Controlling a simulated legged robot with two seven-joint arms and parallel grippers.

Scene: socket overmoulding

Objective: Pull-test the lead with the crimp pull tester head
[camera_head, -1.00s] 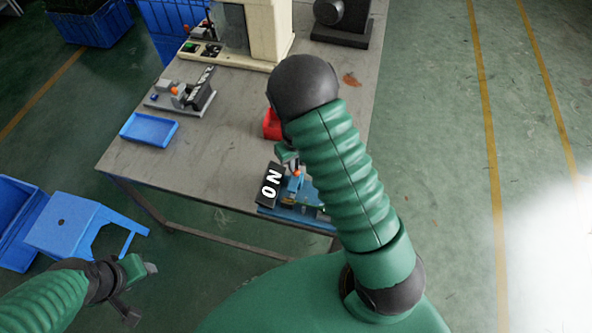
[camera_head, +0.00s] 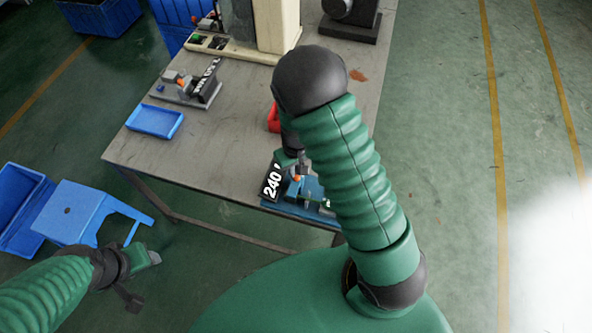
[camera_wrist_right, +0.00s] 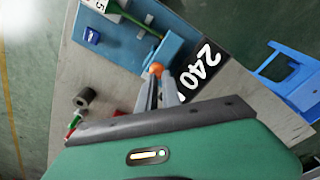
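The pull tester is a blue fixture (camera_head: 287,207) at the table's near right corner, partly hidden by my right arm. Its black display (camera_head: 271,181) reads 240, and the display (camera_wrist_right: 200,70) reads the same in the right wrist view. An orange knob (camera_wrist_right: 155,69) stands beside it. The green lead (camera_wrist_right: 128,18) runs over the blue fixture. My right gripper (camera_wrist_right: 160,92) has its fingers close together at the orange-knobbed lever and appears shut on it. My left gripper (camera_head: 150,259) hangs off the table at lower left; its finger gap is unclear.
A grey fixture with a display (camera_head: 190,88) and a blue tray (camera_head: 155,121) stand on the table's left side. A cream machine (camera_head: 270,30) is behind. A red part (camera_head: 273,119) is near my right arm. A blue stool (camera_head: 85,212) stands near my left gripper.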

